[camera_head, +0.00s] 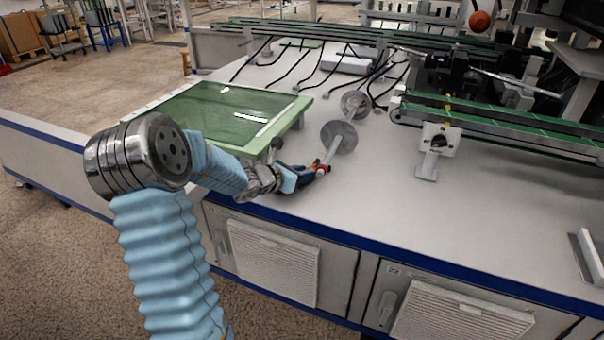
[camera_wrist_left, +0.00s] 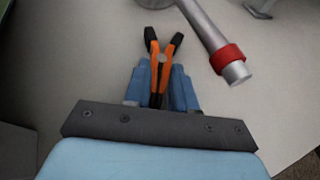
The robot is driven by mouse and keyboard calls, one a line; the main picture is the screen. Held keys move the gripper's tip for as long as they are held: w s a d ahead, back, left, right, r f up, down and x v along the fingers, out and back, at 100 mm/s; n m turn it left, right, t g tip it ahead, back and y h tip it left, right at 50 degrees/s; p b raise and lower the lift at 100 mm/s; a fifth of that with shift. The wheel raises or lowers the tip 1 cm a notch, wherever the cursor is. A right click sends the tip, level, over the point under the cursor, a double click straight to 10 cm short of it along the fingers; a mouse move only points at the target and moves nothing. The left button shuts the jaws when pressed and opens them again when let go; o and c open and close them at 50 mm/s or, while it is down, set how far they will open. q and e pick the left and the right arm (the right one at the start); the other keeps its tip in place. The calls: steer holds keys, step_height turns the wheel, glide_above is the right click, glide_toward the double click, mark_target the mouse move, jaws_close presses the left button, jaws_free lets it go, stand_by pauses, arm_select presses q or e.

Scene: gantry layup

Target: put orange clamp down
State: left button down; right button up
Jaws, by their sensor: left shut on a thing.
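The orange clamp (camera_wrist_left: 167,55), with black tips, shows in the left wrist view with its tips pointing up and away from the gripper. My left gripper (camera_wrist_left: 160,82) has its blue fingers on both sides of the clamp and is shut on it. In the head view, my left gripper (camera_head: 297,176) is low over the front part of the white table, beside the end of a grey bar. The clamp is small and partly hidden there. I cannot tell whether the clamp touches the table. My right gripper is not in view.
The grey bar (camera_wrist_left: 205,28) with a red ring (camera_wrist_left: 227,57) lies just right of the clamp. It carries round grey discs (camera_head: 338,137). A green glass panel (camera_head: 222,115) is on the left. A green conveyor (camera_head: 520,130) runs at the right. The front right tabletop (camera_head: 440,215) is clear.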

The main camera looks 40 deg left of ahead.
arm_select(q)
steer(key=shift+f, duration=0.1)
steer(key=c, duration=0.9)
jaws_free()
